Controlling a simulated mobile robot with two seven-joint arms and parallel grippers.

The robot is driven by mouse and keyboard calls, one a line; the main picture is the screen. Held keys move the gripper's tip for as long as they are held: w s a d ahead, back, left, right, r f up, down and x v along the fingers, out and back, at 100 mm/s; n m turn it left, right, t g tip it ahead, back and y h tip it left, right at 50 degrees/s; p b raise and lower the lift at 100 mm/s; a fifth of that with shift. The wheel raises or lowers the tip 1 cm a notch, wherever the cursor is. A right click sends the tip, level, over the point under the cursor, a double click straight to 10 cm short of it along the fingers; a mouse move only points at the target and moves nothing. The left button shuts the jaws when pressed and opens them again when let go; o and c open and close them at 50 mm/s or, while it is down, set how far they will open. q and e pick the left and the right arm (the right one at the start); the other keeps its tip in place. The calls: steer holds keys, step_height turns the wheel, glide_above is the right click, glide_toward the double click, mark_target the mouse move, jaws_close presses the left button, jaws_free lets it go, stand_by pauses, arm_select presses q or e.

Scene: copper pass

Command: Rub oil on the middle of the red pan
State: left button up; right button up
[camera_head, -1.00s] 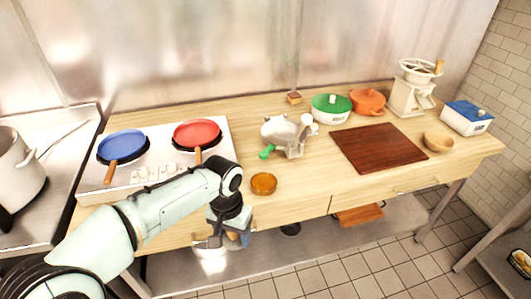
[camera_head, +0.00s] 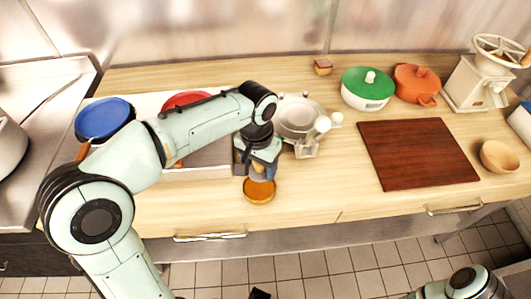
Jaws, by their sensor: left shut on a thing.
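The red pan (camera_head: 184,99) sits on the white stove at the left, mostly hidden behind my left arm; only part of its red inside shows. A small round amber dish (camera_head: 259,195), which looks like the oil dish, stands on the counter near its front edge. My left gripper (camera_head: 262,172) points down just above this dish, shut on a small bluish and tan thing whose shape is mostly hidden. I cannot tell whether that thing touches the dish's contents.
A blue pan (camera_head: 104,117) is on the stove's left. A grey machine (camera_head: 300,117) stands right of my gripper. Farther right are a green-lidded pot (camera_head: 367,87), an orange pot (camera_head: 416,84), a brown board (camera_head: 418,152), a wooden bowl (camera_head: 499,156) and a grinder (camera_head: 475,85).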

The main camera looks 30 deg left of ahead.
mark_target(258, 174)
arm_select(q)
steer(key=shift+s+f+b, duration=0.25)
steer(key=shift+f+b, duration=0.1)
steer(key=shift+f, duration=0.2)
step_height(258, 174, down, 5)
steer(key=b, duration=0.3)
steer(key=shift+r+b, duration=0.15)
steer(key=shift+b, duration=0.25)
arm_select(e)
steer(key=f, duration=0.1)
steer(key=s+f, duration=0.1)
steer(key=f, duration=0.1)
steer(key=s+f, duration=0.1)
steer(key=f, duration=0.1)
steer(key=shift+s, duration=0.15)
arm_select(q)
steer(key=shift+f+b, duration=0.3)
steer(key=shift+f, duration=0.2)
arm_select(e)
steer(key=shift+f, duration=0.3)
arm_select(q)
steer(key=shift+f, duration=0.1)
arm_select(e)
steer(key=shift+r, duration=0.1)
stand_by(0.3)
